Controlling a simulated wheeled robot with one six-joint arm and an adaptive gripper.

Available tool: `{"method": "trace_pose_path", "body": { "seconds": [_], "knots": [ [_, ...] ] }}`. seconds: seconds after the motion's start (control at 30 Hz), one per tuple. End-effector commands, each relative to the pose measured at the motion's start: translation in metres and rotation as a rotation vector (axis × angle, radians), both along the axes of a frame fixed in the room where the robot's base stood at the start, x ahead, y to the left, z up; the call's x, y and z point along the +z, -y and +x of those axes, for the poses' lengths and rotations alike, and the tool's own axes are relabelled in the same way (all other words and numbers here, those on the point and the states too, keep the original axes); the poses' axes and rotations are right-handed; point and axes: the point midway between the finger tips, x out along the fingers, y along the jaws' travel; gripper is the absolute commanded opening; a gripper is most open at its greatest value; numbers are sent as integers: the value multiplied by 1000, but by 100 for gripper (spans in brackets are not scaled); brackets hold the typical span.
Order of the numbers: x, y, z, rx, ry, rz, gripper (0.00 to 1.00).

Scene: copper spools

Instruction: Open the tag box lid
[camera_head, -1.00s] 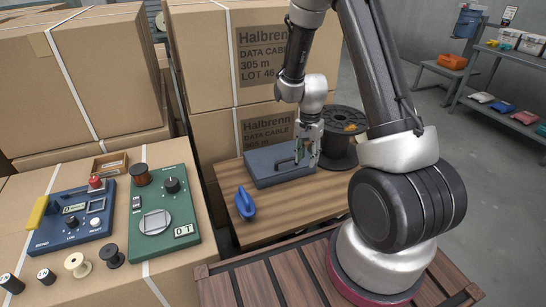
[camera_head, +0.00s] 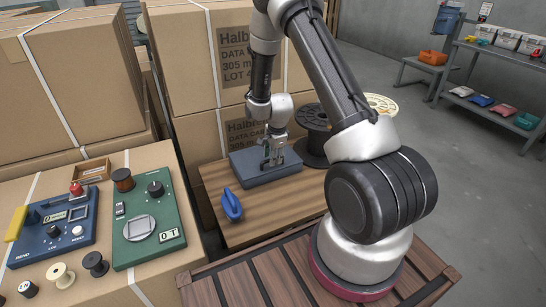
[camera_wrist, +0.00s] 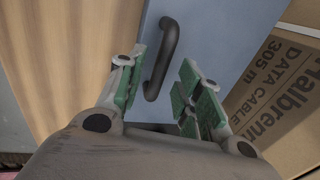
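The tag box (camera_head: 243,166) is a flat blue-grey box on the wooden surface, and its lid looks closed. Its lid (camera_wrist: 210,30) fills the upper middle of the wrist view. A black bar handle (camera_wrist: 165,50) stands on the lid. My gripper (camera_head: 272,163) is low over the middle of the box and hides the handle in the head view. In the wrist view my gripper (camera_wrist: 162,75) has its green-padded fingers spread, one on each side of the handle. Gaps show between the handle and both pads, so it is not gripped.
Cartons (camera_head: 190,60) stand right behind the box. A dark spool (camera_head: 313,125) and a pale spool (camera_head: 382,104) are to its right. A blue object (camera_head: 231,205) lies in front left. The wooden surface (camera_head: 275,215) in front is mostly clear. Instrument panels (camera_head: 150,215) sit far left.

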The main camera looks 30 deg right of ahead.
Motion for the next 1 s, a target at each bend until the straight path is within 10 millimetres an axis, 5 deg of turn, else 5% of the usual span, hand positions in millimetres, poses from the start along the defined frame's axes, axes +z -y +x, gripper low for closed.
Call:
{"method": "trace_pose_path", "body": {
  "seconds": [0.3,0.5,1.0],
  "knots": [
    [-4,0,0,1,-1,0,35],
    [-4,0,0,1,-1,0,0],
    [6,0,6,1,-53,0,0]
  ]
}}
